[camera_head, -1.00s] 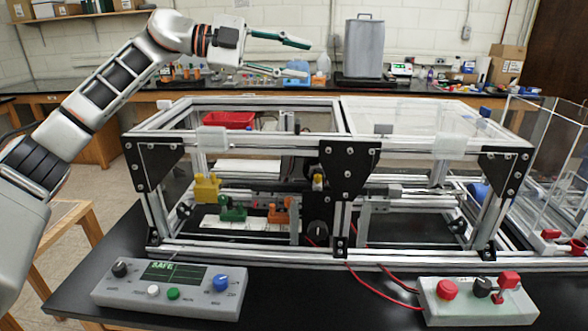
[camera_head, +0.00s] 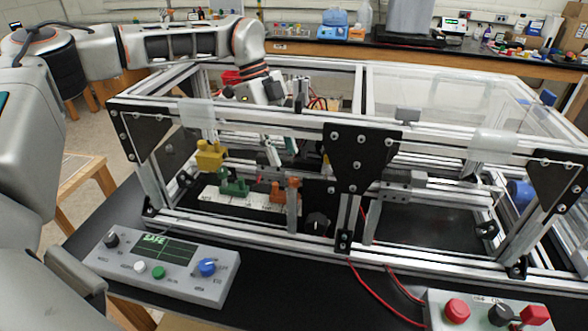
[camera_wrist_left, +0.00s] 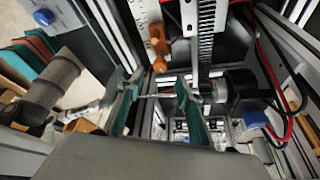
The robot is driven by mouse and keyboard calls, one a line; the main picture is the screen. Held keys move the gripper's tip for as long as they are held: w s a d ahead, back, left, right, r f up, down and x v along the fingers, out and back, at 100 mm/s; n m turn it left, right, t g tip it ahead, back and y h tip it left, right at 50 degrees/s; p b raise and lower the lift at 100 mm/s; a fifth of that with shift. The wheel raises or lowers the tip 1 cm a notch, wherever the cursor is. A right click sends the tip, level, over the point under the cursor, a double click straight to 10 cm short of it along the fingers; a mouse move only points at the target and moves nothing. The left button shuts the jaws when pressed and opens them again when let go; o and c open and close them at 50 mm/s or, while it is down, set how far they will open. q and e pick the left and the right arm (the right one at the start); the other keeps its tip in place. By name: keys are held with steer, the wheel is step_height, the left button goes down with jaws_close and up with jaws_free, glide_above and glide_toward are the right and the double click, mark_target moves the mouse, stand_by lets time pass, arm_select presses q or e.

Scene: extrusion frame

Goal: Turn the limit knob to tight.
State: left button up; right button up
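The grey control box (camera_head: 120,262) stands at the front left, with a display reading SAFE. It carries a blue knob (camera_head: 207,266) and a black knob (camera_head: 111,240); the blue knob also shows in the left wrist view (camera_wrist_left: 43,17). I cannot read which one is the limit knob. Another black knob (camera_head: 317,222) sits low inside the extrusion frame. My left gripper (camera_head: 281,151) reaches down inside the frame, above the orange part (camera_head: 280,192). Its teal fingers (camera_wrist_left: 157,97) are apart in the left wrist view, with no object visibly held. My right gripper is not visible.
The aluminium frame's front beam (camera_head: 270,118) and black plates (camera_head: 358,155) surround my left gripper. A yellow part (camera_head: 210,154) and a green part (camera_head: 233,186) stand nearby. Red wires (camera_head: 385,295) lead to a second control box (camera_head: 480,298) at the front right.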

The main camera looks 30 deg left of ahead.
arm_select(q)
steer(key=x, duration=0.6)
steer(key=shift+d+f+p, duration=0.25)
steer(key=shift+f+p, duration=0.1)
steer(key=shift+p, duration=0.05)
jaws_close()
